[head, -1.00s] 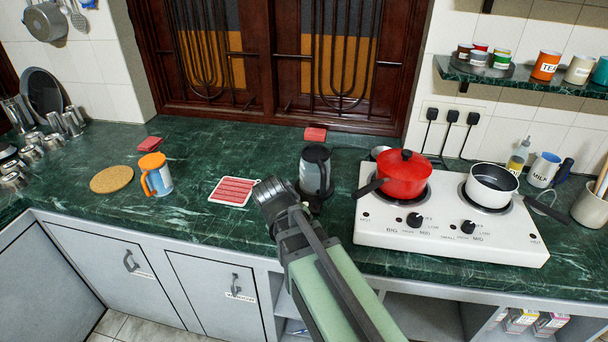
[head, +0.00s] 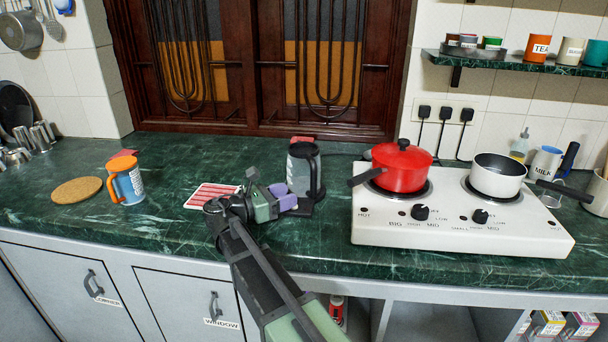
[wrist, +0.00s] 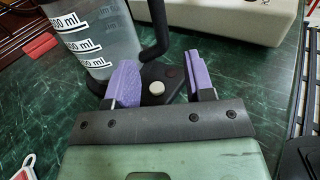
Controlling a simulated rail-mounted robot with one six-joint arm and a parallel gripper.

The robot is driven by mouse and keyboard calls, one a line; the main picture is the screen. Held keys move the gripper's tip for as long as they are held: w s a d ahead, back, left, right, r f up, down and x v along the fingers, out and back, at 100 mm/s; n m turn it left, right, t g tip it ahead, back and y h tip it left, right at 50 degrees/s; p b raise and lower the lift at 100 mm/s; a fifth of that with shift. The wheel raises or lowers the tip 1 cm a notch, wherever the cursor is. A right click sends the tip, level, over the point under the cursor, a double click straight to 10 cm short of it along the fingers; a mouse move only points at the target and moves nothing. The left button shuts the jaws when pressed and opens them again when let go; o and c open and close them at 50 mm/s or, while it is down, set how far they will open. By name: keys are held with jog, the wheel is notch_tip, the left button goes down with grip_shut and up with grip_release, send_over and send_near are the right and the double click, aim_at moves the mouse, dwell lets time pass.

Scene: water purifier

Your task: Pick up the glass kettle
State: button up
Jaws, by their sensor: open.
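The glass kettle (head: 301,165) stands upright on its dark base (head: 304,208), left of the stove. It has a clear body, a black lid and a black handle. In the wrist view, the kettle body (wrist: 85,30) with white ml marks is at the upper left, and its handle (wrist: 156,32) comes down at top centre. My gripper (head: 284,197) is open and empty, low at the kettle's front side. In the wrist view, the purple fingers of my gripper (wrist: 160,80) lie on either side of the base's white button, short of the handle.
The white stove (head: 400,228) with a red pot (head: 402,170) and a white pan (head: 497,177) stands to the right. A red striped cloth (head: 210,195), an orange-handled mug (head: 127,182) and a cork mat (head: 76,191) lie left. The counter between mug and cloth is clear.

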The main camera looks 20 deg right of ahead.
aim_at(313, 187)
jog(key=d, duration=0.8)
jog(key=shift+w+d, duration=0.1)
jog(key=shift+d, duration=0.2)
jog(key=shift+r, duration=0.1)
grip_shut()
